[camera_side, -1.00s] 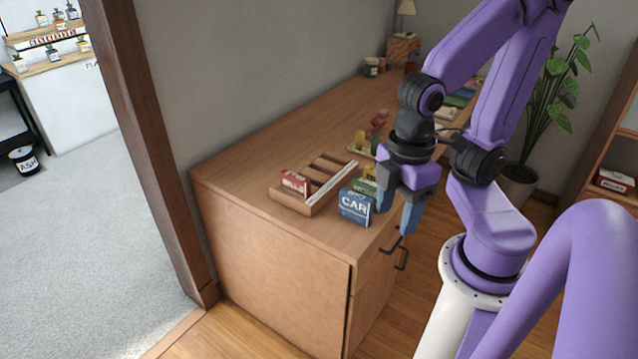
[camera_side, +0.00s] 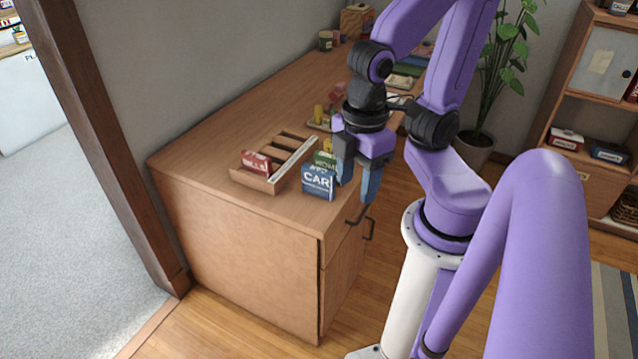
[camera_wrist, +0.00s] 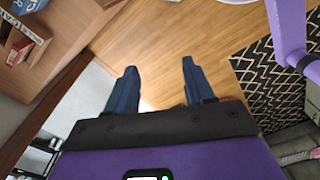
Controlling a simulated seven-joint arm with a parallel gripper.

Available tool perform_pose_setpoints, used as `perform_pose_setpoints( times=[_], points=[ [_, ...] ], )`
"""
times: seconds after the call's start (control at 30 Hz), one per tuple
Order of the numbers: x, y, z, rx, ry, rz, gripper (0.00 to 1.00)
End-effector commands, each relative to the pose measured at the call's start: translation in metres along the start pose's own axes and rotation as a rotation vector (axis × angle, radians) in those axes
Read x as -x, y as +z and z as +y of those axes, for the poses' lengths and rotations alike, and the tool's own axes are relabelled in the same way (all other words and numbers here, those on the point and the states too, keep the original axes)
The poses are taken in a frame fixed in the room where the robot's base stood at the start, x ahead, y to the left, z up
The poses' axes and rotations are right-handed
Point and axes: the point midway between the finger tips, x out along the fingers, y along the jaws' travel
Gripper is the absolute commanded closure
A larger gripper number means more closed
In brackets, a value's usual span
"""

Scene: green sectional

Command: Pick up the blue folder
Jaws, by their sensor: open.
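A blue corner of an item shows at the top left of the wrist view (camera_wrist: 24,4). A flat blue piece (camera_side: 411,69) also lies among coloured flat items at the far end of the desk; I cannot tell which is the folder. My gripper (camera_side: 357,190) is open and empty, just right of the CAR item, pointing down near the desk edge. In the wrist view, my gripper (camera_wrist: 159,68) has only floor between its fingers.
A wooden rack (camera_side: 258,181) holding a red box (camera_side: 255,162) sits left of the CAR item. A green item (camera_side: 325,160) is behind it. Drawer handles (camera_side: 368,228) stick out below the desk edge. A plant (camera_side: 505,65) and a shelf (camera_side: 590,170) stand to the right.

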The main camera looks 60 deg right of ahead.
Motion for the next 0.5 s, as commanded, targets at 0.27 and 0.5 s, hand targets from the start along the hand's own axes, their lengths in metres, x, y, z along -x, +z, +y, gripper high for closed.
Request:
perform_pose_setpoints(
  times=[0.27, 0.5],
  points=[
    [-0.001, -0.002, 0.004, -0.016, 0.001, -0.001, 0.47],
    [-0.009, -0.018, 0.044, -0.156, 0.006, -0.008, 0.47]
  ],
)
